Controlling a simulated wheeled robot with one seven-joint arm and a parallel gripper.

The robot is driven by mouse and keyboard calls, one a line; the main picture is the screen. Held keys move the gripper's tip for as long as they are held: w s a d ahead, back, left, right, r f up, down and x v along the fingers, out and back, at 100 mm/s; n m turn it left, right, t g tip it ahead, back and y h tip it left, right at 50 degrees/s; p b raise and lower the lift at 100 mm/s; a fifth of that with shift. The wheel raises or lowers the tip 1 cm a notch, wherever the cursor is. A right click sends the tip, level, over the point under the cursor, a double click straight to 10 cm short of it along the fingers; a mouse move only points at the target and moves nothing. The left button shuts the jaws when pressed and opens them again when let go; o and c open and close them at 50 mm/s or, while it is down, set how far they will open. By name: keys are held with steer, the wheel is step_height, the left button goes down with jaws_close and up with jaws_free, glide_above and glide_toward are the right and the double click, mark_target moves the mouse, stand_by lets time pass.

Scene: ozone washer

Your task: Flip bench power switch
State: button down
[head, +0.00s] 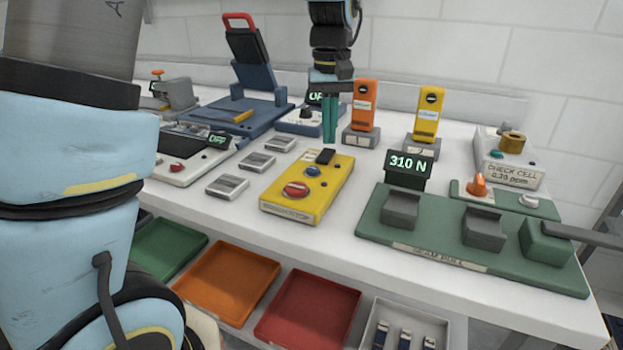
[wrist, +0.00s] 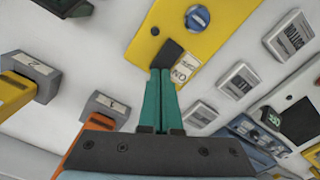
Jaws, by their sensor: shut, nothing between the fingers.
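A yellow control box (head: 310,192) lies on the white bench with a red button, a blue knob and a black rocker switch (head: 325,156) at its far end. In the wrist view the same black switch (wrist: 168,52) sits beside a small white label that appears to read ON. My gripper (head: 329,138) points down over the far end of the box, its teal fingers shut and empty. In the wrist view the fingertips (wrist: 161,72) appear right at the switch's edge; I cannot tell whether they touch it. The switch's tilt is unclear.
An orange unit (head: 364,104) and a yellow unit (head: 428,112) stand upright behind the box. A green pull fixture (head: 460,240) with a 310 N display (head: 408,167) is to the right. Several small grey modules and a blue press (head: 240,105) are left. Coloured trays sit below the bench.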

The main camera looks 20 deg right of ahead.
steer(key=shift+f+b, duration=0.5)
steer(key=shift+f, duration=0.5)
stand_by(0.4)
step_height(320, 180, up, 7)
steer(key=p, duration=0.6)
steer(key=shift+r+p, duration=0.1)
steer(key=shift+p, duration=0.25)
